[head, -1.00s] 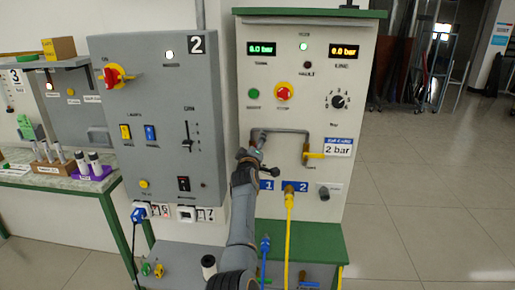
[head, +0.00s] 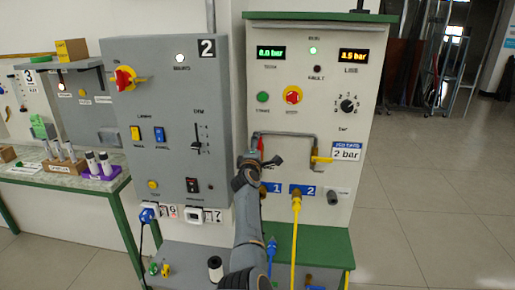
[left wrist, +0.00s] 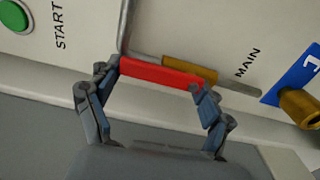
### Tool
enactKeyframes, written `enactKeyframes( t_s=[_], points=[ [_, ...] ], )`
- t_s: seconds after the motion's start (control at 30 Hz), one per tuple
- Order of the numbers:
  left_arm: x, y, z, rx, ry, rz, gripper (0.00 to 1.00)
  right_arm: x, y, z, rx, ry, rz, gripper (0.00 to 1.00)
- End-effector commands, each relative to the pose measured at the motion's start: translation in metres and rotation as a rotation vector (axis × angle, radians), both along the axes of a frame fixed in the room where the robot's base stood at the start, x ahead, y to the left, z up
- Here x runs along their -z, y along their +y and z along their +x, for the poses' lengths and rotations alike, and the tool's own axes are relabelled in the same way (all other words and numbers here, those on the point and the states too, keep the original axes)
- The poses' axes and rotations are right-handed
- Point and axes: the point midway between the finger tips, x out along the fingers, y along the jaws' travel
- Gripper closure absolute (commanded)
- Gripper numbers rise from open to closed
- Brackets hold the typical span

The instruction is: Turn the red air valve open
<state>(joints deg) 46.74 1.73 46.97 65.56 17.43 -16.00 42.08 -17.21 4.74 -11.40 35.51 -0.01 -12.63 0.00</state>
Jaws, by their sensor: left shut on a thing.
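The red air valve handle (head: 261,145) stands about upright on the grey pipe at the left of the white panel. In the left wrist view the red handle (left wrist: 160,73) lies along the brass valve body (left wrist: 190,70), roughly in line with the pipe, near the MAIN label. My left gripper (head: 255,163) is at the handle in the head view. In the left wrist view my left gripper (left wrist: 155,80) has its two fingers at the handle's two ends, shut on it. My right gripper is not in view.
A yellow valve handle (head: 322,159) is on the pipe's right side. A red stop button (head: 293,95) is above. A grey control box (head: 165,130) stands to the left.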

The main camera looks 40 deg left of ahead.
Motion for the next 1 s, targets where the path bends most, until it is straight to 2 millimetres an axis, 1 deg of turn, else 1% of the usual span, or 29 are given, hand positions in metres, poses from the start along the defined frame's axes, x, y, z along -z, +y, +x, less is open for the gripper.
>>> enactKeyframes(
  t_s=[0.03, 0.47, 0.5, 0.57, 0.87, 1.0],
  points=[
    [-0.0040, -0.0001, 0.0008, 0.001, -0.010, -0.005, 0.77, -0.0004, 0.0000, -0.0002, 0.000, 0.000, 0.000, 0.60],
    [-0.0047, 0.0000, 0.0008, 0.001, -0.015, -0.012, 0.77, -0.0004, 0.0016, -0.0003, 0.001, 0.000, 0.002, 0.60],
    [-0.0048, 0.0000, 0.0008, 0.001, -0.015, -0.012, 0.12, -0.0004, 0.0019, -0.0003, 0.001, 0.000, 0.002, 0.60],
    [-0.0047, 0.0000, 0.0008, 0.000, -0.015, -0.011, 0.00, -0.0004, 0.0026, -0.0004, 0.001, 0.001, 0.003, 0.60],
    [-0.0018, 0.0001, 0.0003, 0.000, -0.009, -0.010, 0.00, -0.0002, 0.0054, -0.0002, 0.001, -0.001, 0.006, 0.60],
    [-0.0011, -0.0013, -0.0013, 0.001, -0.009, -0.010, 0.00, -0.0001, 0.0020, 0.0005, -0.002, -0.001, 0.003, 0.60]
  ],
)
